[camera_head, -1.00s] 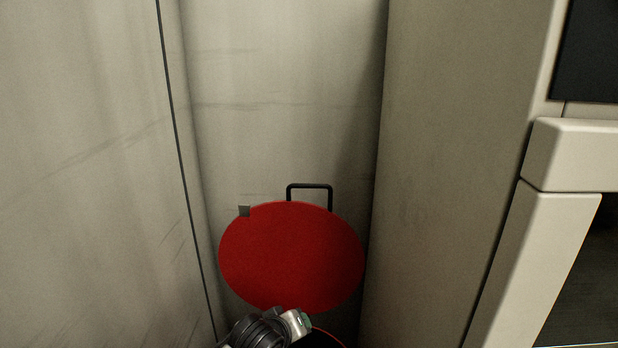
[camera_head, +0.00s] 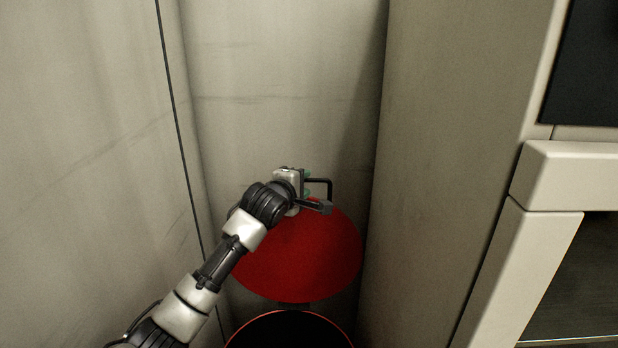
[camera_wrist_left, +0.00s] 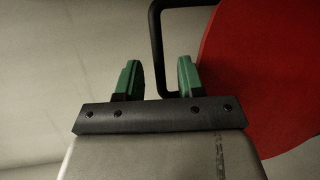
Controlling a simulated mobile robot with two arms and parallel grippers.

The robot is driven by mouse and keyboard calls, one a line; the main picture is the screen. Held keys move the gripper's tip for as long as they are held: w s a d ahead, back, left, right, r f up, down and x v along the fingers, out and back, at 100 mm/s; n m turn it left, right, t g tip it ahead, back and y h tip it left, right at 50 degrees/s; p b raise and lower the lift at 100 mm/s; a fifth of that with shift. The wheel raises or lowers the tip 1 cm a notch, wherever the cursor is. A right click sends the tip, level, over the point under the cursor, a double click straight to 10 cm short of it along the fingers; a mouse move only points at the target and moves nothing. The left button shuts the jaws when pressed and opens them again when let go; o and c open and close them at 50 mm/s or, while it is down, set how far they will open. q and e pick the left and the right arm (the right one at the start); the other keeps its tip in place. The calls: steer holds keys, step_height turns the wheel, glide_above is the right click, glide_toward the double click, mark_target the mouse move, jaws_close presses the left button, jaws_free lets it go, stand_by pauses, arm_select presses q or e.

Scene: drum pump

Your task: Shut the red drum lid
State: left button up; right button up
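The red drum lid (camera_head: 305,262) stands raised behind the dark open mouth of the drum (camera_head: 290,333). A black handle (camera_head: 329,186) sticks up at the lid's upper edge. My left gripper (camera_head: 307,187) reaches across the lid from the lower left and is at the handle. The left wrist view shows its two green fingertips (camera_wrist_left: 159,75) apart, so it is open. The handle (camera_wrist_left: 157,40) appears between and beyond the fingers, with the lid (camera_wrist_left: 272,75) to the right. I cannot tell whether the fingers touch the handle. My right gripper is out of view.
Beige wall panels stand close on the left (camera_head: 90,130), behind (camera_head: 275,85) and on the right (camera_head: 450,130), forming a narrow niche. A pale cabinet-like frame (camera_head: 570,178) with dark panels is at the far right.

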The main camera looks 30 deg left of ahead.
mark_target(309, 179)
arm_select(q)
steer(key=shift+w+a+f, duration=0.1)
steer(key=shift+w+f, duration=0.1)
steer(key=shift+w, duration=0.9)
steer(key=shift+w+f, duration=0.2)
steer(key=shift+w, duration=0.85)
steer(key=shift+c, duration=0.3)
jaws_close()
